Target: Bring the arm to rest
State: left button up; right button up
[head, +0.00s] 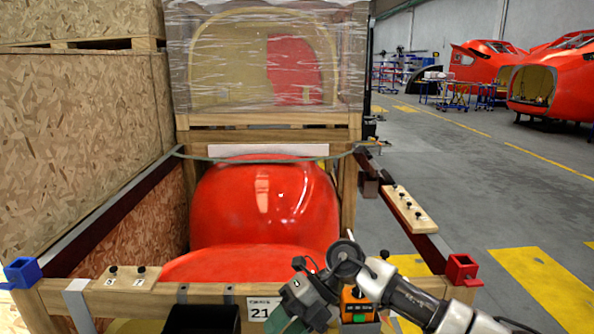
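My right arm comes in from the lower right. Its dark gripper (297,315) hangs in front of the crate's wooden front beam, near the white label marked 21 (262,308). The fingertips are cut off or hidden at the bottom edge, so I cannot tell whether they are open or shut. My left gripper is not in view. A large glossy red nosecone (265,200) sits in the open wooden crate ahead, its lower front partly hidden by the beam and my arm.
A blue bracket (22,272) and a red bracket (462,268) sit at the crate's front corners. A knobbed wooden strip (409,209) lies on the right rail. Stacked wooden crates (80,110) block the left. Open floor (450,180) lies to the right.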

jog(key=s+a+r+m+t+y, duration=0.2)
jog(key=a+r+m+t+y, duration=0.4)
jog(key=m+t+y, duration=0.45)
jog(key=w+d+f+m+t+h, duration=0.1)
jog(key=d+f+m+t+h, duration=0.2)
jog(key=d+m+t+h, duration=0.5)
jog(key=w+d+f+m+t+h, duration=0.1)
jog(key=d+f+m+t+h, duration=0.3)
jog(key=m, duration=0.7)
jog(key=s+d+f+m+g+h, duration=0.55)
jog(key=s+d+f+h, duration=0.2)
jog(key=d+f, duration=0.3)
jog(key=s+d+f+m+g, duration=0.1)
jog(key=s+d+f+g, duration=0.15)
jog(key=s, duration=0.35)
jog(key=s+d+f+g, duration=0.2)
jog(key=s+g, duration=0.1)
jog(key=s, duration=0.3)
jog(key=s+d+f+m+g, duration=0.1)
jog(key=s+d+f+g, duration=0.15)
jog(key=s, duration=0.45)
notch_tip(320, 180, down, 26)
jog(key=g, duration=0.2)
jog(key=s+d+f, duration=0.2)
jog(key=s+f, duration=1.3)
jog(key=s, duration=0.1)
jog(key=shift+d+f+g, duration=0.15)
jog(key=shift+f+g, duration=0.1)
jog(key=shift+g, duration=0.15)
